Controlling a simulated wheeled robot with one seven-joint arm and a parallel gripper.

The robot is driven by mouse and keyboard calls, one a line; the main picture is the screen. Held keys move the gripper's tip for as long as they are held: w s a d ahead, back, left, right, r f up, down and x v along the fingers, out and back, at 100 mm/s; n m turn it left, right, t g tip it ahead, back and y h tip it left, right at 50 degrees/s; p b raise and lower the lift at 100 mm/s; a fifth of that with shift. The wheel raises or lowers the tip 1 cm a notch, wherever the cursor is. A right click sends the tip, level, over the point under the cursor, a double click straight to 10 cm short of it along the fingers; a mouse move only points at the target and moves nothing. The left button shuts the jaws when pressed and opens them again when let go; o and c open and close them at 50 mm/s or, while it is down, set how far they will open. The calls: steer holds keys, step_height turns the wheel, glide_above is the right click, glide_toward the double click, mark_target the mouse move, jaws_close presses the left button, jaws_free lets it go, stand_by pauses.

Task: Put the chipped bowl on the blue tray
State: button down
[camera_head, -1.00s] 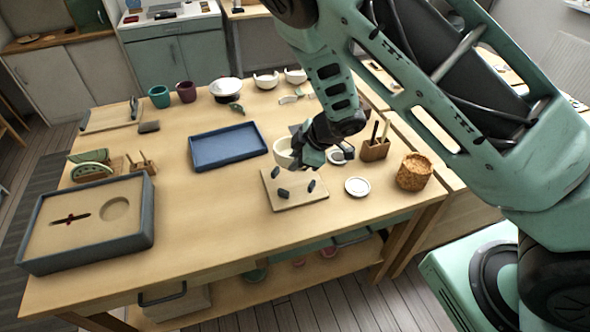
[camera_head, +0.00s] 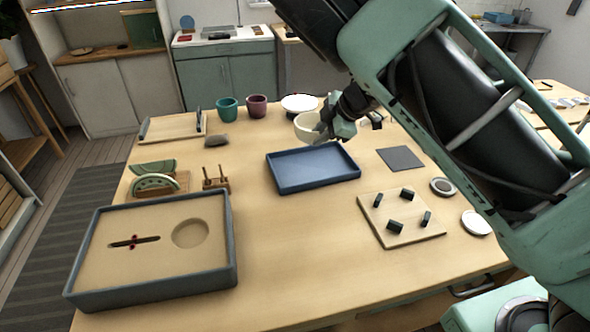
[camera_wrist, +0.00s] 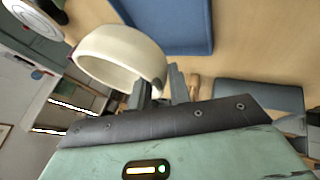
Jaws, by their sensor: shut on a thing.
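The cream bowl (camera_head: 308,126) is held in my gripper (camera_head: 328,130), above the far right edge of the blue tray. In the wrist view the bowl (camera_wrist: 118,55) is tilted, and my gripper (camera_wrist: 160,88) is shut on its rim, where a dark notch shows. The blue tray (camera_head: 312,168) lies flat and empty on the table. In the wrist view part of the blue tray (camera_wrist: 175,22) shows beyond the bowl, which is apart from it.
A pegged wooden board (camera_head: 402,232) stands right of the tray, with a dark square mat (camera_head: 400,158) behind it. A large sand tray (camera_head: 160,255) fills the front left. Teal (camera_head: 228,108) and maroon (camera_head: 257,105) cups and a white plate (camera_head: 299,102) stand behind.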

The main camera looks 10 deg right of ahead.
step_height(320, 180, down, 10)
steer(key=shift+w+a+r, duration=0.1)
steer(key=shift+r, duration=0.15)
steer(key=shift+f, duration=0.1)
steer(key=c, duration=1.3)
jaws_free()
steer(key=shift+f, duration=0.1)
steer(key=shift+r, duration=0.2)
steer(key=v, duration=1.2)
steer(key=s+a+r+m+g+h, duration=0.1)
steer(key=s+a+r+m+h, duration=0.15)
steer(key=s+a+m, duration=0.4)
steer(key=s+a+r+m+h, duration=0.1)
steer(key=s+a+r+m, duration=0.25)
steer(key=s, duration=0.65)
steer(key=s+a+r+g, duration=0.1)
steer(key=s+g, duration=0.1)
steer(key=s, duration=0.6)
steer(key=s+a+r+g, duration=0.1)
steer(key=s+g, duration=0.1)
steer(key=s, duration=0.7)
steer(key=shift+s+a+h, duration=0.15)
steer(key=shift+a+h, duration=0.15)
steer(key=shift+h, duration=0.15)
